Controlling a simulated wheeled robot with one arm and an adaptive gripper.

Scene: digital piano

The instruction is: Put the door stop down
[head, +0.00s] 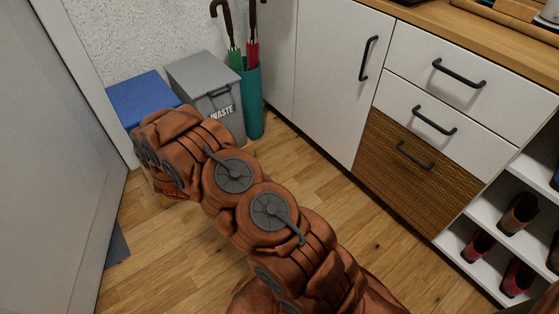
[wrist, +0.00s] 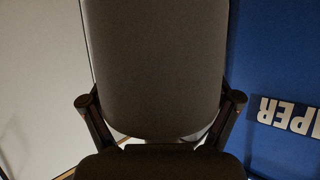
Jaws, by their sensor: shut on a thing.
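The door stop (wrist: 155,60) appears to be the large, plain dark grey-brown thing with rounded lower corners that fills the middle of the wrist view. My gripper (wrist: 162,118) is shut on it, with a finger linkage showing at each side. The fingertips are hidden behind it, so I cannot tell exactly where they touch. In the head view my arm reaches to the blue bin at the upper left, and its bulk hides the gripper and the door stop.
The blue paper bin (head: 142,96) stands beside the grey waste bin (head: 208,82); its blue side also shows in the wrist view (wrist: 275,55). A teal umbrella stand (head: 253,100), white cabinets (head: 325,70) and a shoe rack (head: 490,215) are to the right. A grey door (head: 55,150) is at left. Wooden floor (head: 330,205) is clear.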

